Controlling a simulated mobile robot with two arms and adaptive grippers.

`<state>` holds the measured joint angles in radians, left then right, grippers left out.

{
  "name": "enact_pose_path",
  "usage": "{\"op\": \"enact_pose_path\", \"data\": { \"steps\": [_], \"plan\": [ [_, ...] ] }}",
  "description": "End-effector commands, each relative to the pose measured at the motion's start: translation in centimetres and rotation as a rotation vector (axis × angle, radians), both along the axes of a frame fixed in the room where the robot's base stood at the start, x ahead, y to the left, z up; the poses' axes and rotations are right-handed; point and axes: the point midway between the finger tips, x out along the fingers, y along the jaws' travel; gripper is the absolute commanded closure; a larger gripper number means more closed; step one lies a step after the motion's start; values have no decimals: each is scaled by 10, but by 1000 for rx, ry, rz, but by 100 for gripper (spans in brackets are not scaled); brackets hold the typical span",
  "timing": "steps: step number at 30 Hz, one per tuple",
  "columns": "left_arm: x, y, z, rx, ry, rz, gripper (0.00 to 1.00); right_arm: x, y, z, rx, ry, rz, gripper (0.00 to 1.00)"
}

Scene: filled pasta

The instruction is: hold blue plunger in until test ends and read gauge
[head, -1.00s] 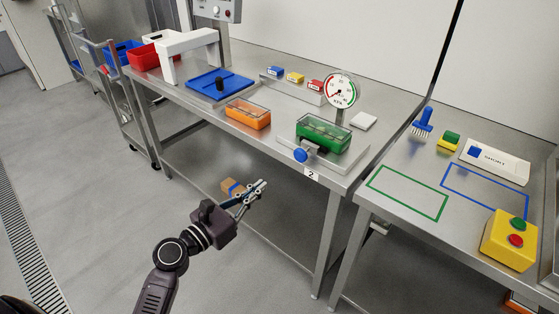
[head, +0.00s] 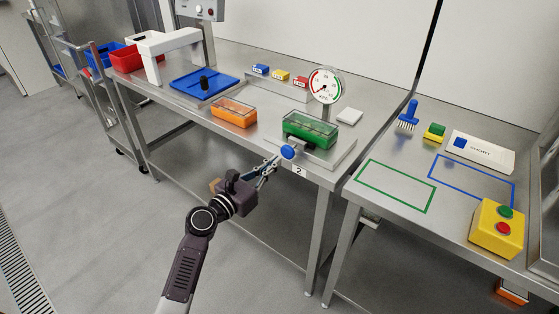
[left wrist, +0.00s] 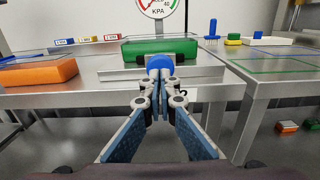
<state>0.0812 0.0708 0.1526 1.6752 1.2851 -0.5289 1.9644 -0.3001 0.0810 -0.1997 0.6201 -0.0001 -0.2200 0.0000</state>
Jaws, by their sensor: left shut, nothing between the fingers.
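The blue plunger (head: 288,152) is a round knob on the front of the test stand, below the green tray (head: 310,130) with its clear top. My left gripper (head: 277,160) is shut and empty, its tips right at the knob. In the left wrist view the plunger (left wrist: 159,63) is straight ahead of the closed fingertips (left wrist: 160,80); I cannot tell whether they touch it. The round gauge (head: 326,86) stands behind the green tray, with red and green arcs; its needle is too small to read surely. My right gripper is not in view.
An orange tray (head: 233,113) and a blue plate (head: 204,84) lie to the left on the steel bench. A label "2" (head: 300,170) is on the bench edge. The right bench holds a yellow button box (head: 497,228). The floor in front is clear.

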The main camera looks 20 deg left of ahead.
Motion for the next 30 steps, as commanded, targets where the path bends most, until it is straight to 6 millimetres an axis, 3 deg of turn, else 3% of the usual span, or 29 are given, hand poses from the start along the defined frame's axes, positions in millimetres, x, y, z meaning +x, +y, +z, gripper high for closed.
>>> {"op": "enact_pose_path", "data": {
  "steps": [6,20,30],
  "plan": [
    [24,-9,-1,-1,-1,0,100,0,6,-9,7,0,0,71],
    [29,-11,0,-1,0,0,100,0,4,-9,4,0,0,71],
    [46,-17,0,-1,-1,0,100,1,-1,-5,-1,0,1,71]
  ]
}}
